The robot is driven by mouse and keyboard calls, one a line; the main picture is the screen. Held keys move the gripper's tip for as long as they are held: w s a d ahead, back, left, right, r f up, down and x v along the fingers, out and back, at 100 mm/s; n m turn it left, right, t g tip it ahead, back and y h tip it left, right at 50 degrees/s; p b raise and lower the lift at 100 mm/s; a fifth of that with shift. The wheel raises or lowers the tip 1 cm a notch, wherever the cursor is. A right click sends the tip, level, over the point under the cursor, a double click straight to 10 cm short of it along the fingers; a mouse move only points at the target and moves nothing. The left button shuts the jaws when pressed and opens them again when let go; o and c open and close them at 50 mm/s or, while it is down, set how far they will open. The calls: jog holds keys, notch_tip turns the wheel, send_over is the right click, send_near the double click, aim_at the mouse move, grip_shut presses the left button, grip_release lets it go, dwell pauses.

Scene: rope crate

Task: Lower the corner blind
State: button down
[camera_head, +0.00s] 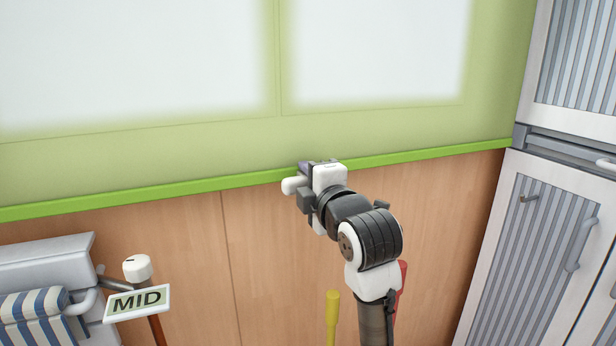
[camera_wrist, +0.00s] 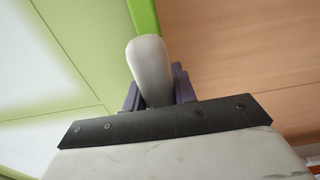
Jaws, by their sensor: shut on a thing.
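The corner blind (camera_head: 220,148) is a light green, see-through sheet hanging over pale window panes. It ends in a bright green bottom bar (camera_head: 420,154) that runs across the wooden wall, and the bar also shows in the wrist view (camera_wrist: 143,14). A white rounded pull handle (camera_head: 290,186) stands at the bar; in the wrist view the handle (camera_wrist: 149,68) lies between the purple fingers. My gripper (camera_head: 303,184) is at the bar's middle and is shut on this handle. The handle's joint to the bar is hidden.
A sign reading MID (camera_head: 137,302) stands on a post at the lower left, beside a grey unit with a striped cloth (camera_head: 35,308). Yellow (camera_head: 332,315) and red upright handles stand near my arm. Striped cabinets (camera_head: 540,240) close off the right. Bare wood wall (camera_head: 265,250) lies below the bar.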

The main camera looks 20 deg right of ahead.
jog(key=shift+f, duration=0.35)
jog(key=c, duration=1.1)
grip_release()
jog(key=shift+r, duration=0.1)
jog(key=shift+s, duration=0.25)
jog(key=s, duration=1.3)
jog(key=shift+s+d+b, duration=0.2)
jog(key=shift+b, duration=0.15)
